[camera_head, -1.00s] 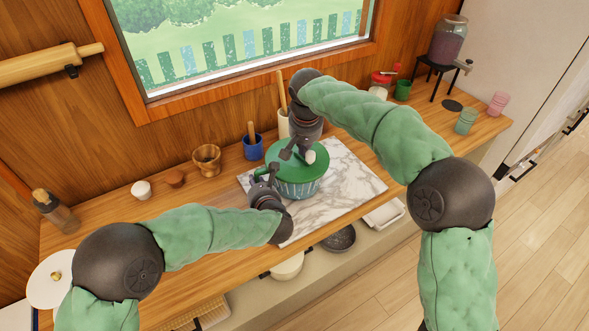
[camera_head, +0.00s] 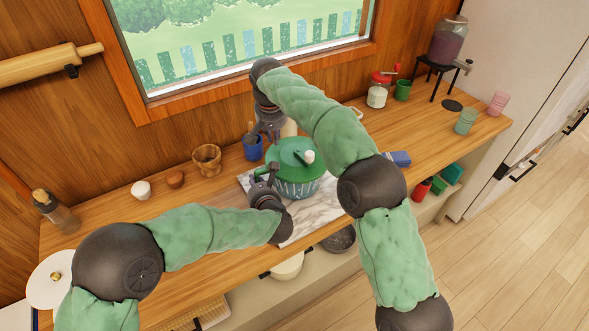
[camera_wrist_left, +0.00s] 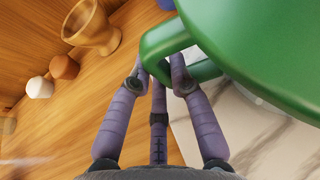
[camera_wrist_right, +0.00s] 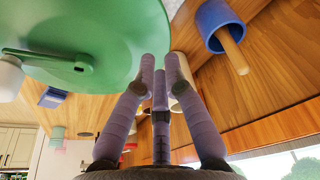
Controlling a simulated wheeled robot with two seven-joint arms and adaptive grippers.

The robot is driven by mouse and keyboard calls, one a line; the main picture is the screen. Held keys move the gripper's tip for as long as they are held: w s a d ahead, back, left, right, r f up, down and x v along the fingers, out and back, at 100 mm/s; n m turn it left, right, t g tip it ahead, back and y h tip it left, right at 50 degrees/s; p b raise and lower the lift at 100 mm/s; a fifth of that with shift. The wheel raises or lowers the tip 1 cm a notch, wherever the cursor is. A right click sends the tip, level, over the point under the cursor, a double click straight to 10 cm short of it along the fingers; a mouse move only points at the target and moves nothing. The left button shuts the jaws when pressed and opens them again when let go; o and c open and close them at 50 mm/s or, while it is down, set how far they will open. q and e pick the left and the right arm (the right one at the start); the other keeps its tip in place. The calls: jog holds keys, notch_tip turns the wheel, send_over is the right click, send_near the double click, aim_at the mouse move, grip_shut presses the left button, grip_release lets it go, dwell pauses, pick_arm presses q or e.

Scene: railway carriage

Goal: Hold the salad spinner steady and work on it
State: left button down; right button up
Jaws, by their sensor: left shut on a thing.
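The lid's crank ends in a white knob (camera_head: 308,157), also at the left edge of the right wrist view (camera_wrist_right: 10,78). My left gripper (camera_head: 268,178) is shut on the green side handle (camera_wrist_left: 168,38). My right gripper (camera_head: 266,136) hangs beside the lid's back left edge, away from the knob, with nothing seen in its fingers. Its fingertips look close together in the right wrist view (camera_wrist_right: 160,62), but how far they are closed is unclear.
A wooden goblet (camera_head: 207,159) and small pots stand to the left along the wall. A red-lidded jar (camera_head: 378,92) and green cup (camera_head: 402,90) stand at the back right.

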jog(key=o, duration=0.4)
jog(key=shift+o, duration=0.2)
jog(key=shift+w+v, duration=0.25)
jog(key=shift+v, duration=0.7)
jog(key=shift+w+v, duration=0.2)
jog(key=shift+v, duration=0.8)
jog(key=shift+w+v, duration=0.25)
jog(key=shift+v, duration=0.7)
jog(key=shift+r, duration=0.2)
